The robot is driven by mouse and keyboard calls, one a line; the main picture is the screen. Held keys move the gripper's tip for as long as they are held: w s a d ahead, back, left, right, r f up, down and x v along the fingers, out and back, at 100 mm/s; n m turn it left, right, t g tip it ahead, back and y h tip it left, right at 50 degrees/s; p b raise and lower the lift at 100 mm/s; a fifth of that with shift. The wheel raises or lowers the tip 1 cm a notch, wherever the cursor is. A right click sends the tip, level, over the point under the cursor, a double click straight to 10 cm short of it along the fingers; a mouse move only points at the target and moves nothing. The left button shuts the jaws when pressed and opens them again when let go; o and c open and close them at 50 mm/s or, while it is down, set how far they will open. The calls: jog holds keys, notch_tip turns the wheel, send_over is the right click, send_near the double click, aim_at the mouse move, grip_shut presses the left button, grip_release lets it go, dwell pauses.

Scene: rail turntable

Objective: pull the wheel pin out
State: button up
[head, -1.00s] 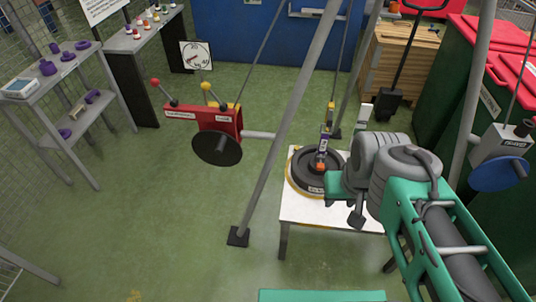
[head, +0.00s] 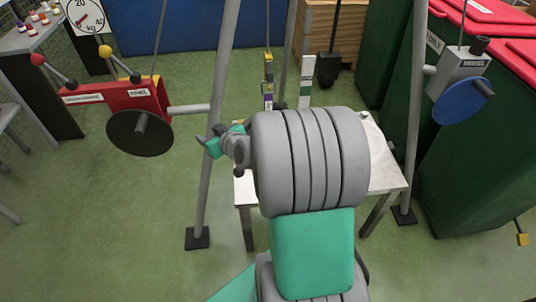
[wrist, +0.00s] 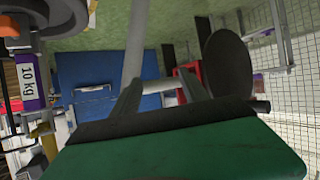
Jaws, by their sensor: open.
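My gripper (head: 213,140) is in front of a grey frame leg, right of the black wheel (head: 125,140), apart from it. Its grey fingers also show in the wrist view (wrist: 162,88), open with nothing between them. The black wheel has a short handle and sits on a red box (head: 125,98) with red and yellow knobbed levers. It also shows in the wrist view (wrist: 229,65). A blue wheel (head: 452,104) with a handle hangs on a grey box (head: 458,72) with a dark knob on top. I cannot tell which part is the wheel pin.
A white table (head: 385,150) stands behind my arm, which hides most of it. A weight with a purple 10 kg label (wrist: 33,78) shows in the wrist view. Slanted frame legs (head: 213,140) and cables stand around.

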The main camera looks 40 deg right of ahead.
jog(key=s+d+f+m+t+h+b, duration=0.1)
jog(key=s+d+f+m+h+b, duration=0.35)
jog(key=d, duration=0.45)
jog(key=s+d+f+m+t+h+b, duration=0.1)
jog(key=s+d+f+m+h+b, duration=0.25)
jog(key=d+f, duration=0.5)
jog(key=shift+n+h, duration=0.5)
jog(key=shift+h, duration=0.4)
jog(key=p+x, duration=0.1)
jog(key=x, duration=0.1)
jog(key=p+x, duration=0.1)
jog(key=x, duration=0.2)
jog(key=p+x, duration=0.1)
jog(key=x, duration=0.1)
jog(key=shift+w+d+r+p, duration=0.15)
jog(key=shift+d+r+p, duration=0.2)
jog(key=shift+d, duration=0.15)
jog(key=shift+c, duration=0.4)
grip_shut()
